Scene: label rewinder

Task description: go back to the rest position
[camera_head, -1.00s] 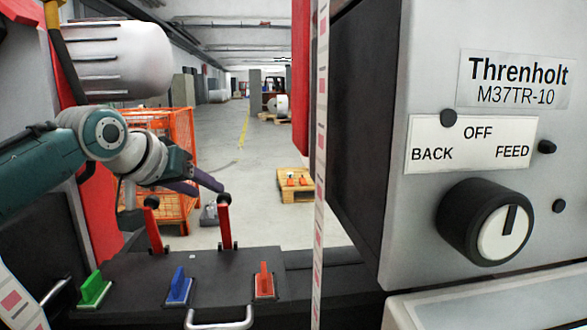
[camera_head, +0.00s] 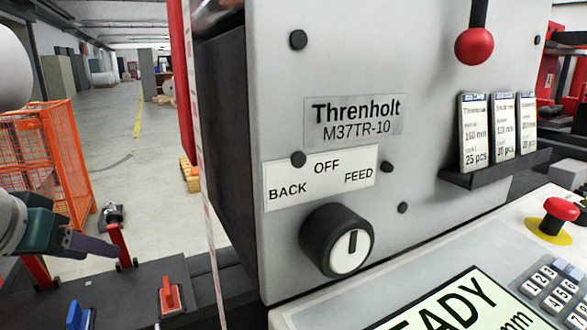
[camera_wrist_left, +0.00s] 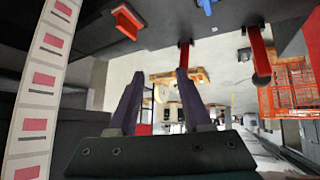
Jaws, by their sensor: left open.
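My left gripper (camera_head: 100,248) is at the lower left of the head view, partly cut off by the picture edge. Its purple fingers appear close to a red upright post (camera_head: 120,246); I cannot tell whether they touch. In the left wrist view the two fingers of the left gripper (camera_wrist_left: 160,92) stand apart with nothing between them. My right gripper is not in view.
A grey machine housing (camera_head: 240,80) with a black knob (camera_head: 337,240) stands right of the gripper. A label strip (camera_wrist_left: 42,90) runs beside the left gripper. An orange switch (camera_head: 170,297), blue switch (camera_head: 78,316) and orange cage (camera_head: 45,150) are nearby.

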